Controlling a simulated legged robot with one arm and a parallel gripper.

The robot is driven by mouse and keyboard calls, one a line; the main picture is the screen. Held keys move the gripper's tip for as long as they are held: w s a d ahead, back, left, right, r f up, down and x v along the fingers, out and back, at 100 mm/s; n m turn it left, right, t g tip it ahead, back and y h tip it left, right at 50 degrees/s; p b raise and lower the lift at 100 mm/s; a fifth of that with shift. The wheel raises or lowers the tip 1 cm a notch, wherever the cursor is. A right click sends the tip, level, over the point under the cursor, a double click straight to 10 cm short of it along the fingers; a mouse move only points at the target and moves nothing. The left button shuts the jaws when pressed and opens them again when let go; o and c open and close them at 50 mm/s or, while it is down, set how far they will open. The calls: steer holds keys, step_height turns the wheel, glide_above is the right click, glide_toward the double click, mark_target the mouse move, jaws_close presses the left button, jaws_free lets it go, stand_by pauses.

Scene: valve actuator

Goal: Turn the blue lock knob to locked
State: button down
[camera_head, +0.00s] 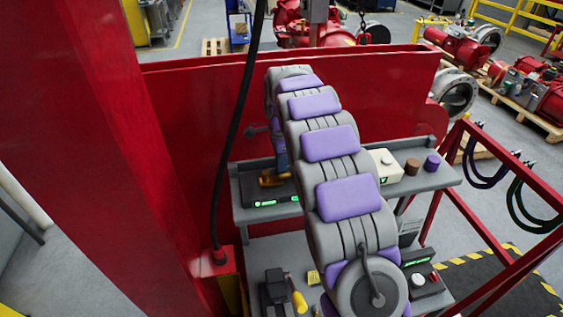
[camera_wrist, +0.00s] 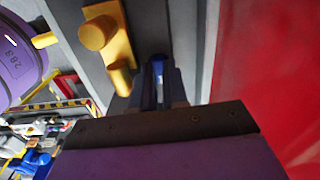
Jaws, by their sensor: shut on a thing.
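In the wrist view the two dark fingers of my gripper (camera_wrist: 161,92) reach to a narrow blue lock knob (camera_wrist: 160,62) on a grey panel. The fingers are closed about the knob, one on each side. Most of the knob is hidden between them, and I cannot tell which way it is set. In the head view my grey and purple arm arches over the bench and hides the fingertips.
A yellow handle (camera_wrist: 117,45) sits close left of the fingers in the wrist view. A red wall (camera_wrist: 270,70) stands on the right. In the head view a grey shelf (camera_head: 440,177) carries a white box (camera_head: 384,166), a brown knob (camera_head: 412,166) and a purple knob (camera_head: 432,162).

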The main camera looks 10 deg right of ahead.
steer(key=shift+w+r, duration=0.1)
steer(key=c, duration=1.4)
jaws_free()
steer(key=shift+a, duration=0.1)
steer(key=shift+w+a+r+p, duration=0.1)
steer(key=shift+r+p, duration=1.05)
steer(key=shift+r, duration=3.15)
steer(key=shift+w+r+p, duration=0.1)
steer(key=shift+r+p, duration=1)
steer(key=shift+r, duration=3.2)
steer(key=shift+s, duration=0.1)
steer(key=s+f+n+b, duration=0.5)
steer(key=s+f+b, duration=0.3)
steer(key=s, duration=0.7)
steer(key=s+f+n+g+b, duration=0.1)
steer(key=s+f+n+b, duration=0.5)
steer(key=s+f, duration=0.7)
steer(key=s+f+n+b, duration=0.6)
steer(key=s+f+b, duration=0.4)
steer(key=s, duration=0.9)
steer(key=shift+s+f+g, duration=0.2)
steer(key=shift+f+g, duration=0.2)
steer(key=shift+f, duration=0.35)
